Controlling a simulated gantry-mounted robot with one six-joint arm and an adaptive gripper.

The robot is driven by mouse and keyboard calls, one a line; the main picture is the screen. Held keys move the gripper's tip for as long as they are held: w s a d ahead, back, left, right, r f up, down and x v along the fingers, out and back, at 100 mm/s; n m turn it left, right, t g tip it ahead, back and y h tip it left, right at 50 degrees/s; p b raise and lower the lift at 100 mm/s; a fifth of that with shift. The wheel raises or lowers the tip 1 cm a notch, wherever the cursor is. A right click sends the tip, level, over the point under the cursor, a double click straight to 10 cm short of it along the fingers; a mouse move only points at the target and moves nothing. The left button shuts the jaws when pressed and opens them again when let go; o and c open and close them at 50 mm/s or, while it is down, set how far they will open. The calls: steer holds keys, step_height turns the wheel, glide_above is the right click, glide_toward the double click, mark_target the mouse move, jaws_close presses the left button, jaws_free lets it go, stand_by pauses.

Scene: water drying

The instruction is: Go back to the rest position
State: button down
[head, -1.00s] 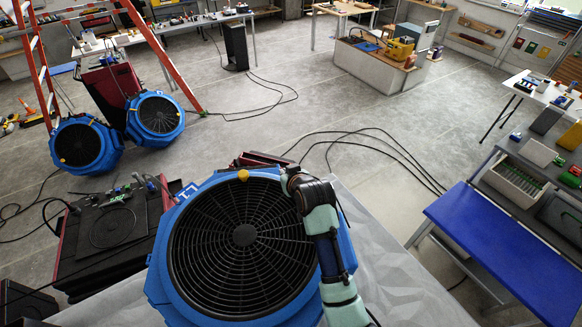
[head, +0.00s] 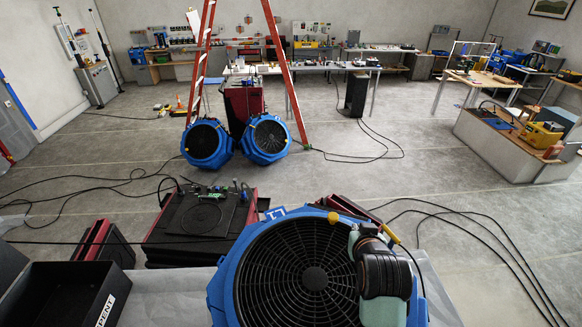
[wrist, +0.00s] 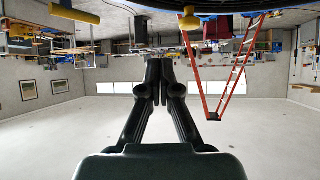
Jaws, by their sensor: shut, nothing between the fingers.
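My gripper (wrist: 157,80) shows in the middle of the wrist view, with its two black fingers drawn together and nothing between them. In the head view my arm, in pale green and black, crosses the right side of a large blue fan (head: 246,258); the fingertips cannot be made out there. Part of the fan's dark underside or rim and a yellow knob (wrist: 190,21) show at the top of the wrist view, apart from the fingers.
Two more blue fans (head: 206,144) stand by a red ladder (head: 284,70). A black and red case (head: 200,215) is left of the near fan, and a black bin (head: 62,290) is at the lower left. Cables (head: 490,235) cross the floor at right. Open floor lies mid-room.

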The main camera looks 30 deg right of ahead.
steer(key=w+a+r+n+t+y, duration=0.1)
steer(key=w+a+n+t+y, duration=0.2)
steer(key=a, duration=1.9)
steer(key=s+a+r+n+y, duration=0.1)
steer(key=s+a+n+y, duration=0.1)
steer(key=a, duration=0.6)
steer(key=s+a+r+n+t+y, duration=0.1)
steer(key=s+a+n+y, duration=0.1)
steer(key=s+a, duration=0.3)
steer(key=a+n, duration=0.1)
steer(key=a, duration=0.3)
steer(key=shift+s+a+r, duration=0.15)
steer(key=shift+s+r, duration=0.15)
steer(key=shift+r, duration=0.1)
